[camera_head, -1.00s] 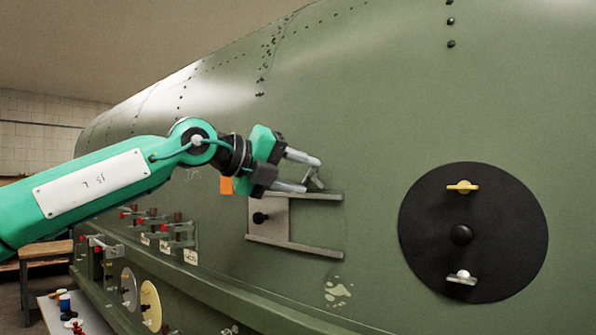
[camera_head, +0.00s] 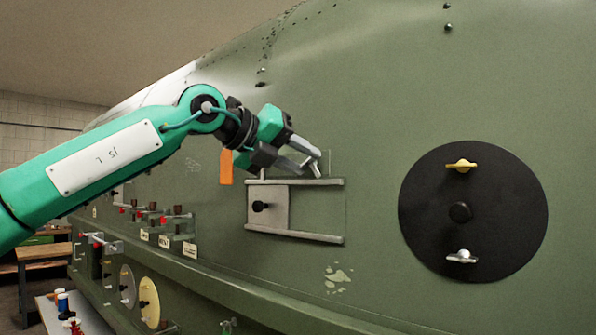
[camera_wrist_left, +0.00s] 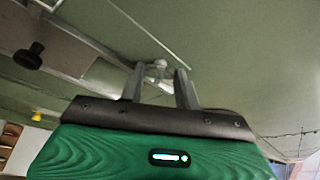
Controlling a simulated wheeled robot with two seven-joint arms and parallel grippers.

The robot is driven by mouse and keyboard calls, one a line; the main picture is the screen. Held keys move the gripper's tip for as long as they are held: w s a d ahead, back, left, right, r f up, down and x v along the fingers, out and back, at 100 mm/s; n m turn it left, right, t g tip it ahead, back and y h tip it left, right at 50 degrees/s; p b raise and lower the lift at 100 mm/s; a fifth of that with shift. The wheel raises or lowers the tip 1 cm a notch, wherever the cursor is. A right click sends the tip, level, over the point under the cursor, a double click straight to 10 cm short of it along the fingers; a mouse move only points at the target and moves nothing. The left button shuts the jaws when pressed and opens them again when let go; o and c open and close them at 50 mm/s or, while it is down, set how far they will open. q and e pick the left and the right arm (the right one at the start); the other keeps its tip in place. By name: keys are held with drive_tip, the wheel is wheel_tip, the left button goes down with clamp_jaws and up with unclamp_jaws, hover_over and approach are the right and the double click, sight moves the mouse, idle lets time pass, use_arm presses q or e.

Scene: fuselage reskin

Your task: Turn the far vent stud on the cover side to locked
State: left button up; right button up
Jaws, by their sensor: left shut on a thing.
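The vent sits on the green fuselage side between two grey rails; its upper rail (camera_head: 300,182) and lower rail (camera_head: 292,236) run side to side. A grey cover plate (camera_head: 270,212) with a black knob (camera_head: 260,206) covers the left part between them. A small silver stud (camera_wrist_left: 158,66) stands just above the upper rail's right part. My left gripper (camera_head: 313,163) is shut on this stud, with one finger on each side in the left wrist view. The fingers partly hide it, so its turn angle is unclear. My right gripper is out of view.
A black round panel (camera_head: 420,212) with a yellow and a silver wing stud stands to the right. An orange tag (camera_head: 226,167) hangs left of the vent. Red-tipped fittings and labels line the lower left. The skin between vent and round panel is clear.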

use_arm(q)
drive_tip(key=shift+d+f+m+t+y+b, duration=0.15)
drive_tip(key=shift+m+t+y+b, duration=0.15)
drive_tip(key=shift+m+y+b, duration=0.65)
drive_tip(key=shift+s+d+m+t+y+b, duration=0.15)
drive_tip(key=shift+m+t+y+b, duration=0.4)
drive_tip(key=shift+m, duration=0.9)
drive_tip(key=shift+r, duration=0.2)
drive_tip(key=o, duration=0.7)
drive_tip(key=shift+b, duration=0.35)
drive_tip(key=b+v, duration=0.4)
drive_tip(key=v, duration=1)
